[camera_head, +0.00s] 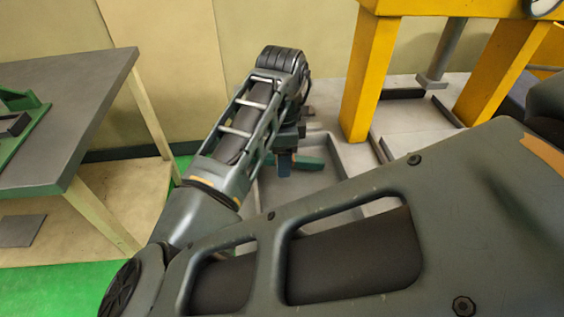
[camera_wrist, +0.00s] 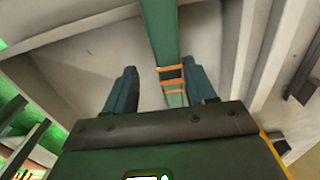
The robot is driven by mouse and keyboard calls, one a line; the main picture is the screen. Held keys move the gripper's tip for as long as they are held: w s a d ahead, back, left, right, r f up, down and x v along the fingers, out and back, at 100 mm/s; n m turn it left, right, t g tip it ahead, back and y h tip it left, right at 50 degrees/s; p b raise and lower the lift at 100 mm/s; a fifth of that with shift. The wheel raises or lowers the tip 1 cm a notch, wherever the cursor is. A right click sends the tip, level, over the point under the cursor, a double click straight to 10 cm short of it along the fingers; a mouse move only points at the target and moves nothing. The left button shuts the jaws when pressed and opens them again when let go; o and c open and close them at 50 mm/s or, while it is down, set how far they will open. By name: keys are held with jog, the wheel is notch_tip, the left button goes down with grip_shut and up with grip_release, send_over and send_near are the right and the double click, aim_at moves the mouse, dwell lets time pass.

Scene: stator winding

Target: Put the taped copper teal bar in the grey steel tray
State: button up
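The teal bar (camera_wrist: 158,30) runs between my gripper's fingers in the wrist view, with several copper-orange tape bands near the fingertips. My gripper (camera_wrist: 160,68) is open; its two fingers stand apart, with the bar closer to the right one and a clear gap to the left one. The grey steel tray (camera_wrist: 95,55) spreads beneath the bar. In the head view the bar (camera_head: 312,163) shows within the tray's outline, partly behind my gripper (camera_head: 285,160). The tray (camera_head: 329,143) is partly hidden by my arm. I cannot tell whether the bar rests fully on the tray floor.
A yellow press frame (camera_head: 362,80) stands just right of the tray on a grey bench. A dark-topped table (camera_head: 85,85) with a green fixture (camera_head: 25,118) stands at the left. A pale wall (camera_head: 170,60) closes the back.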

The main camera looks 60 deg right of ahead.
grip_shut()
dwell(0.3)
jog(key=shift+r, duration=0.2)
